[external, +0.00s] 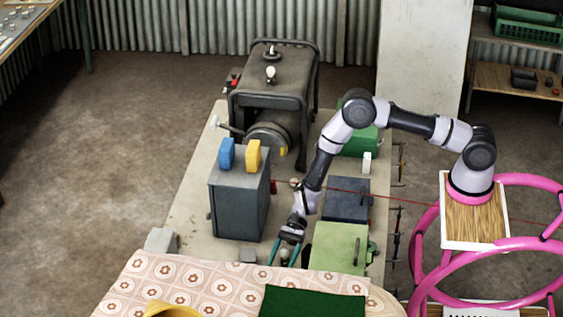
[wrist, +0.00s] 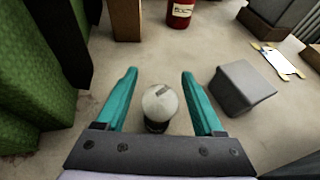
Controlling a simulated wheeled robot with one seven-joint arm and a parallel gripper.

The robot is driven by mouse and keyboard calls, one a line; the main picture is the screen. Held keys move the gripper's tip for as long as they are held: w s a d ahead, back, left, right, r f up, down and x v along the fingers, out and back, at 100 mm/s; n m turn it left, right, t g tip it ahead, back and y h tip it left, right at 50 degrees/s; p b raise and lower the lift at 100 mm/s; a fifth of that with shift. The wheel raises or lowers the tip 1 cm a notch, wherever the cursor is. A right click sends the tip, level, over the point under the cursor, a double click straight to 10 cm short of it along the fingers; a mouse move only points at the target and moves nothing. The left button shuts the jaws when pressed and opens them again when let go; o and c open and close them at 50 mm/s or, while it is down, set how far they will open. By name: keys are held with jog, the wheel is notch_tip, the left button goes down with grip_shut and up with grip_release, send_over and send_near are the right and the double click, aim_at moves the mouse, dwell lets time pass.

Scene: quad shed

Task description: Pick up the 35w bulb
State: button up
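The bulb (wrist: 160,101), a pale round globe with a faint dark mark and a dark base, stands between the fingers of my gripper (wrist: 158,76) in the wrist view. My gripper is open, with one teal finger on each side of the bulb and a visible gap on both sides. The fingertips reach past the globe. In the external view my gripper (external: 283,252) points down near the front of the concrete slab, and the bulb is small and mostly hidden there. The wattage cannot be read.
A red can (wrist: 180,13) stands beyond. A green box (external: 338,248) is close on the right. A grey cabinet (external: 239,207) and patterned cloth (external: 200,287) are nearby.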

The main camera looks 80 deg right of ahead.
grip_shut()
